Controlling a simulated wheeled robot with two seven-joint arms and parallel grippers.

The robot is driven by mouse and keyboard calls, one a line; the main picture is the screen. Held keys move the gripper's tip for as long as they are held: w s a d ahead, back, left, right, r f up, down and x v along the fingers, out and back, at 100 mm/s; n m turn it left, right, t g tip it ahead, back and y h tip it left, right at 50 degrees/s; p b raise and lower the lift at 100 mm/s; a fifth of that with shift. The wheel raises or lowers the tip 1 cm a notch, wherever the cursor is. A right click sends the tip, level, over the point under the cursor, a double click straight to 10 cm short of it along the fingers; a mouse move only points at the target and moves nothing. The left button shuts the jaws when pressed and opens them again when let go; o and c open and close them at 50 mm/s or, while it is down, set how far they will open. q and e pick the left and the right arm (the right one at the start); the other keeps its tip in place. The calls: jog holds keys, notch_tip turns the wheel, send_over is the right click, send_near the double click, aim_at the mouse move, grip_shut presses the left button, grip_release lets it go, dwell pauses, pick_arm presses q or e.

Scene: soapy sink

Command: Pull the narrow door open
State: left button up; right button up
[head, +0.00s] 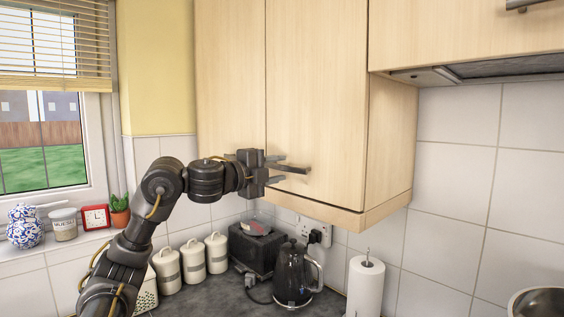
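A pale wood wall cabinet hangs in the middle of the head view. Its front has a left door panel (231,80) and a right door panel (316,80), with a thin seam between them. Both look shut. A dark bar handle (297,170) sits low on the right panel. My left gripper (278,169) is at this handle, with one finger above it and one below. The fingers look apart, and I see no clear contact with the bar. My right gripper is not in view.
Below the cabinet stand a black kettle (293,275), a black toaster (256,247), white canisters (193,261) and a paper towel roll (365,288). A window sill with small items is at left. The space in front of the cabinet's right side looks clear.

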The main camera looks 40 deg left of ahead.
pick_arm(q)
jog(key=shift+w, duration=0.95)
grip_shut()
